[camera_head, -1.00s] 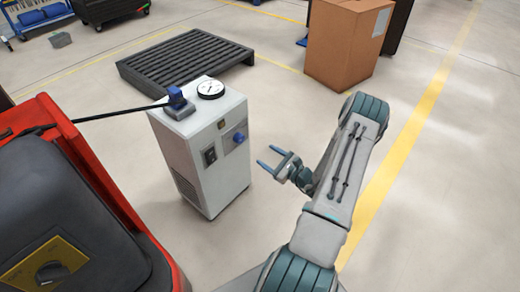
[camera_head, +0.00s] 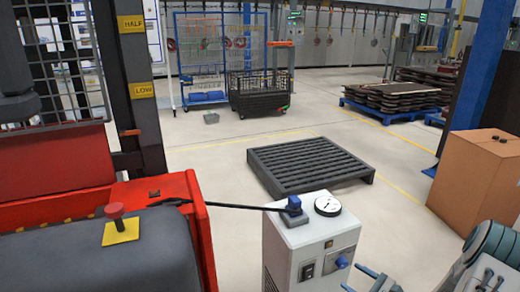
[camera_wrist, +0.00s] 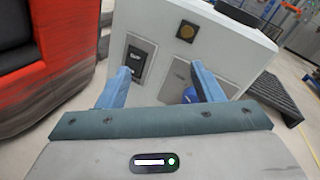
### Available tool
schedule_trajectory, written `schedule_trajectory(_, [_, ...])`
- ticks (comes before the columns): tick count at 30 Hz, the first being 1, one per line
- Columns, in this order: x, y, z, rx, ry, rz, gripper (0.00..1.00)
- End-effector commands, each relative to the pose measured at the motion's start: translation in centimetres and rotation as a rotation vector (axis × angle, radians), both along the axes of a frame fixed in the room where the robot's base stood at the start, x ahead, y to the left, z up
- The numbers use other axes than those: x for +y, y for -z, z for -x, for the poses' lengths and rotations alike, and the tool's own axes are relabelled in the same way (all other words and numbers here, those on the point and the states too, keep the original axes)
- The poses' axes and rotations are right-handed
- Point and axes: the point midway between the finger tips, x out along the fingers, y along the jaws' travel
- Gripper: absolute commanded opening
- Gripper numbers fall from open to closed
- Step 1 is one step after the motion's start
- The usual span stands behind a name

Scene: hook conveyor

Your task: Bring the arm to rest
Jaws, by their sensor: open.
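My gripper (camera_head: 372,281) is at the bottom edge of the head view, just right of a white cabinet (camera_head: 296,247), with my arm at the lower right. Its two blue fingers are apart with nothing between them. The wrist view also shows the open gripper (camera_wrist: 158,88) in front of the cabinet's face (camera_wrist: 160,62). A black rocker switch (camera_wrist: 137,62) lies beyond the left finger, and a blue knob (camera_wrist: 205,88) is partly hidden behind the right finger. I cannot tell the exact gap to the cabinet.
A dark pallet (camera_head: 310,167) lies behind. A cardboard box (camera_head: 478,182) stands right. Open floor lies around the pallet.

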Motion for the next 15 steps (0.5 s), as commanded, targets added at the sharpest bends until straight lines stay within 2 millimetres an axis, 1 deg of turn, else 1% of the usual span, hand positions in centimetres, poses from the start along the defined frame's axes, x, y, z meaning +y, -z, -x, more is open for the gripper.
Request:
schedule_trajectory(1, [1.9, -3.7, 0.0, -0.003, -0.087, 0.049, 0.60])
schedule_trajectory(2, [2.9, -4.9, 0.2, -0.001, -0.134, 0.075, 0.60])
schedule_trajectory(3, [4.2, -6.6, 0.5, -0.001, -0.197, 0.111, 0.60])
schedule_trajectory(5, [6.1, -9.0, 1.1, 0.001, -0.290, 0.167, 0.60])
schedule_trajectory(6, [7.3, -10.6, 1.6, 0.002, -0.350, 0.205, 0.60])
schedule_trajectory(8, [9.0, -12.8, 2.4, 0.002, -0.438, 0.267, 0.60])
schedule_trajectory(9, [10.1, -14.3, 3.0, 0.002, -0.496, 0.307, 0.60])
schedule_trajectory(11, [11.6, -16.4, 4.0, 0.002, -0.578, 0.372, 0.60])
schedule_trajectory(12, [12.5, -17.7, 4.8, 0.001, -0.632, 0.417, 0.60])
schedule_trajectory(14, [13.7, -19.7, 5.9, 0.000, -0.708, 0.485, 0.60])
schedule_trajectory(15, [14.5, -21.0, 6.8, -0.003, -0.760, 0.533, 0.60])
